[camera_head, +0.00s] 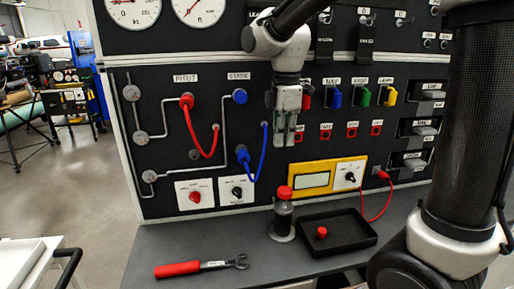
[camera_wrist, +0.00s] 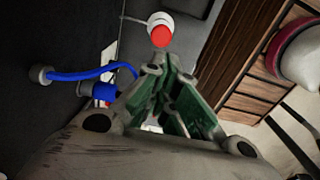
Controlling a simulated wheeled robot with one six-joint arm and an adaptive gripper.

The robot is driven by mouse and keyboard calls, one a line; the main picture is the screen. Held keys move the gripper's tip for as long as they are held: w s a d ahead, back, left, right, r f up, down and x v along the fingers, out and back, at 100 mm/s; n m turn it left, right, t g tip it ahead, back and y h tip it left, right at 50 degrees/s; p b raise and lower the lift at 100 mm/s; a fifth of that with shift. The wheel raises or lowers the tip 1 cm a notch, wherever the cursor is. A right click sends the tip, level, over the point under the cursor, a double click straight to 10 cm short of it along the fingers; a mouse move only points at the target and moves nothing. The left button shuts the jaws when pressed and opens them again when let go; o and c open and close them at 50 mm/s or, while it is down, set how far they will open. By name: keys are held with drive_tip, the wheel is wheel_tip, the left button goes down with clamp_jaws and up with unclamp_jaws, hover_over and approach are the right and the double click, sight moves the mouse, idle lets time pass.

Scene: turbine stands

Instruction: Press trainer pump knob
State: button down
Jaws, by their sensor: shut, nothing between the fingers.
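A small upright pump with a clear body (camera_head: 282,218) stands on the bench in front of the panel. Its red knob (camera_head: 284,192) is on top. My gripper (camera_head: 285,143) points down in front of the panel, above the knob and apart from it in the picture. It is shut and empty. In the wrist view, the red knob (camera_wrist: 161,37) shows just beyond the fingertips of my gripper (camera_wrist: 168,66), with a pale round base around it. I cannot tell the exact gap.
A black tray (camera_head: 352,240) with a red-topped piece in it is right of the pump. A red-handled wrench (camera_head: 200,266) lies at front left. A blue hose (camera_head: 264,150) and a red hose (camera_head: 199,140) hang from the panel. A yellow meter (camera_head: 311,178) is behind.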

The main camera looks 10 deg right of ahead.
sight(281, 190)
wheel_tip(281, 190, down, 14)
idle(0.6)
drive_tip(key=shift+f, duration=1.85)
drive_tip(key=shift+r, duration=0.1)
drive_tip(key=shift+r, duration=0.25)
wheel_tip(281, 190, up, 14)
drive_tip(key=shift+f, duration=0.25)
